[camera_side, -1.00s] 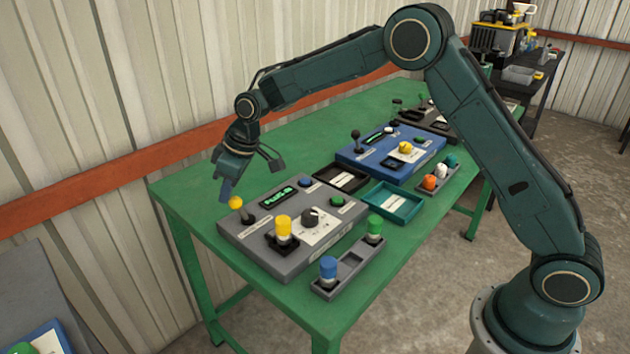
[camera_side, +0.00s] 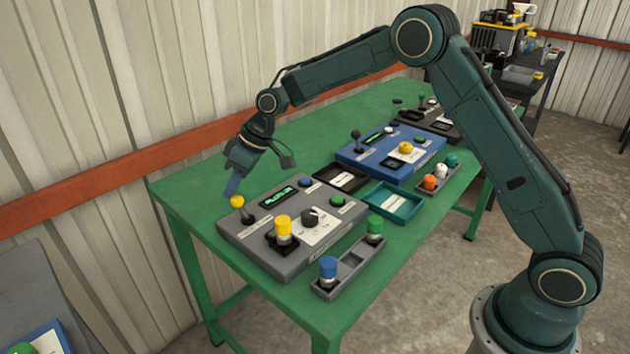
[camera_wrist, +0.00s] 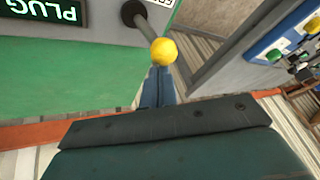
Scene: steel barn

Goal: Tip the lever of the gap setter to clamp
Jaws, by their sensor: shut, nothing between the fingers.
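The grey box (camera_side: 262,258), which I take to be the gap setter, stands at the near-left end of the green table. Its lever is a dark stalk with a yellow ball (camera_side: 237,201) at the back left corner, leaning to the left in the side view. The ball shows in the wrist view (camera_wrist: 163,52) at the end of its dark shaft. My gripper (camera_side: 231,188) is shut and empty, its tips just above and behind the ball. In the wrist view my fingers (camera_wrist: 158,88) reach the ball's edge; I cannot tell whether they touch it.
The grey box carries a lit display (camera_side: 278,197), a yellow knob piece (camera_side: 284,227) and a dark dial (camera_side: 310,214). A tray (camera_side: 352,268) with blue and green knobs lies in front. A blue box (camera_side: 367,160) with its own lever stands beyond. The corrugated wall is close behind.

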